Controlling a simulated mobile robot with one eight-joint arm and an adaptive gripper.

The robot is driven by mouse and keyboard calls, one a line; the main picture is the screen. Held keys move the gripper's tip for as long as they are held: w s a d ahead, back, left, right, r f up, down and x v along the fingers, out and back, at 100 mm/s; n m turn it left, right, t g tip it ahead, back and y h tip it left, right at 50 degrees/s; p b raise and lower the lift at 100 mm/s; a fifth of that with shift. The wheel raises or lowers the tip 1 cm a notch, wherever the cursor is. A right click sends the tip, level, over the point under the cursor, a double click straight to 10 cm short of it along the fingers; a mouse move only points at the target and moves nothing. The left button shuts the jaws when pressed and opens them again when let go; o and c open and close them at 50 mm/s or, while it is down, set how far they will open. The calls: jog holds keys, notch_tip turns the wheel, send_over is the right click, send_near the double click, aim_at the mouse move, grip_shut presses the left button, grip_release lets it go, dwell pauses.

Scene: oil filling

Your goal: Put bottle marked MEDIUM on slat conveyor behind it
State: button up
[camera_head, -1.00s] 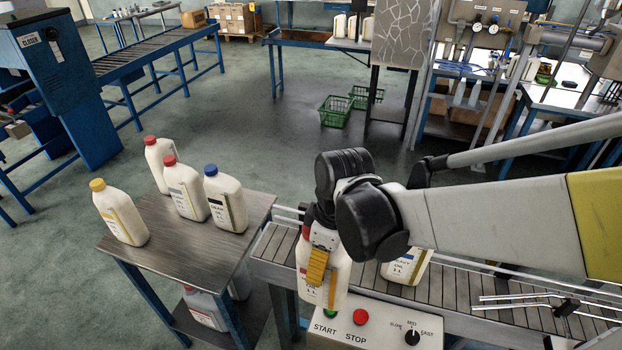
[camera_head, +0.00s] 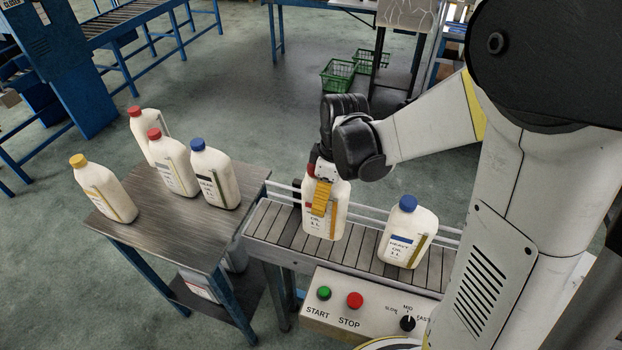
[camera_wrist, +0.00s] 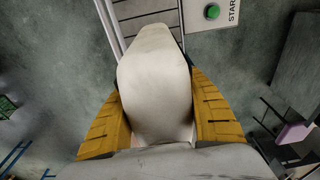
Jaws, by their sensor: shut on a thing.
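My gripper (camera_head: 321,196) is shut on a white bottle (camera_head: 333,222) with a partly hidden red cap, its yellow fingers on both sides of it. The label reads "OIL 1 L"; its top line is covered by a finger. The bottle is upright over the left part of the slat conveyor (camera_head: 279,226); whether its base touches the slats I cannot tell. In the wrist view the bottle (camera_wrist: 155,70) fills the space between the fingers (camera_wrist: 155,88), with slats (camera_wrist: 142,9) beyond it. A blue-capped HEAVY bottle (camera_head: 408,232) stands on the conveyor to the right.
A side table (camera_head: 165,230) on the left holds several bottles with yellow, red and blue caps. A control box (camera_head: 375,304) with START, STOP and a speed knob is at the conveyor's front. Rails run along its back edge. Slats between the two bottles are clear.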

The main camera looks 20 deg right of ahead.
aim_at(331, 227)
jog(key=shift+w+d+f+b, duration=0.1)
jog(key=shift+w+f+b, duration=0.15)
jog(key=shift+f, duration=0.9)
jog(key=shift+w+d+f+b, duration=0.1)
jog(key=shift+w+f+b, duration=0.15)
jog(key=shift+f, duration=0.9)
jog(key=shift+f, duration=0.2)
jog(key=o, duration=1.4)
jog(key=shift+c, duration=0.2)
jog(key=shift+r, duration=0.1)
